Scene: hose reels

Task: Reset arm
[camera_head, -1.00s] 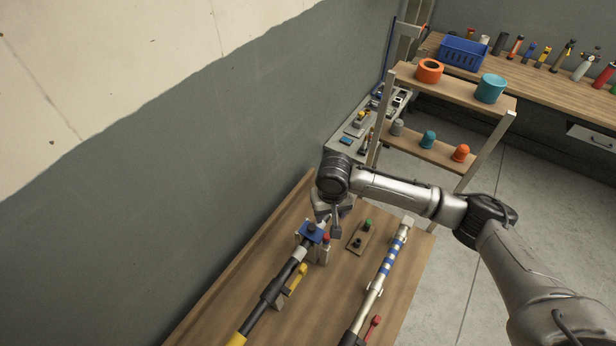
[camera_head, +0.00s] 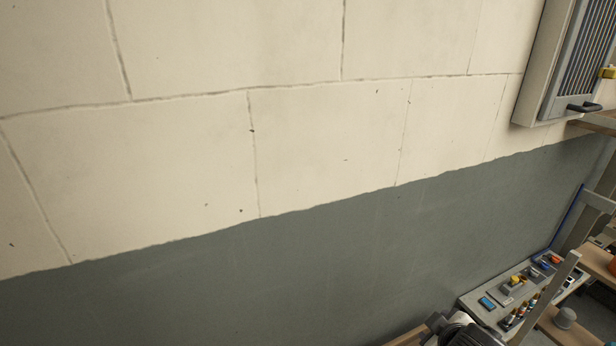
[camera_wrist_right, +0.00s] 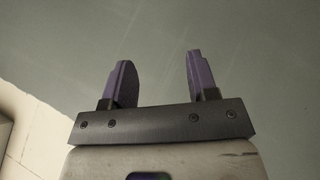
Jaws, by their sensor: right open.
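My right gripper (camera_wrist_right: 158,82) shows in the right wrist view. Its two purple fingers stand apart, with nothing between them. Behind them is the plain grey lower part of the wall (camera_wrist_right: 258,50). In the head view only a dark part of my arm shows at the bottom edge, right of the middle, and no fingers are visible there. My left gripper is in neither view.
The wall (camera_head: 300,150), cream above and grey below, fills most of the head view. A louvred panel (camera_head: 578,60) hangs at the upper right. A grey bench (camera_head: 478,306) with small tools and a shelf (camera_head: 570,335) stand at the lower right.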

